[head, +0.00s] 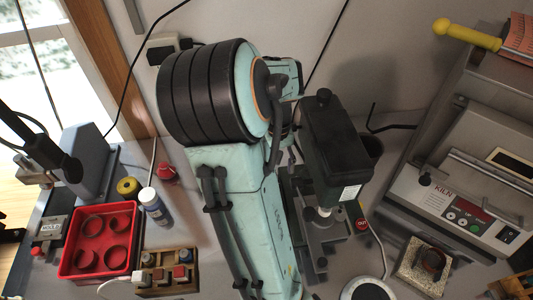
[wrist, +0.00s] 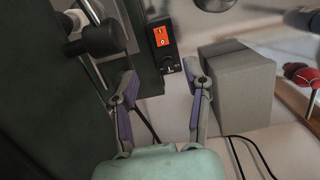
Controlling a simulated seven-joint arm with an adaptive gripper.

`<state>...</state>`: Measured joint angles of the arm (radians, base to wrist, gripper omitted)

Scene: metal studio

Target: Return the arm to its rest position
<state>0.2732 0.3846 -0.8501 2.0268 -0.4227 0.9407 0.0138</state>
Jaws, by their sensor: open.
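My gripper (wrist: 161,84) shows in the wrist view with its two grey and purple fingers spread apart. Nothing is between the fingers. Its pale green body is at the bottom edge of that view. A black switch box (wrist: 162,45) with an orange-red rocker lies beyond the fingertips. I cannot make out my gripper for certain in the head view.
In the wrist view a grey block (wrist: 236,85) stands right of the fingers and a dark panel fills the left.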

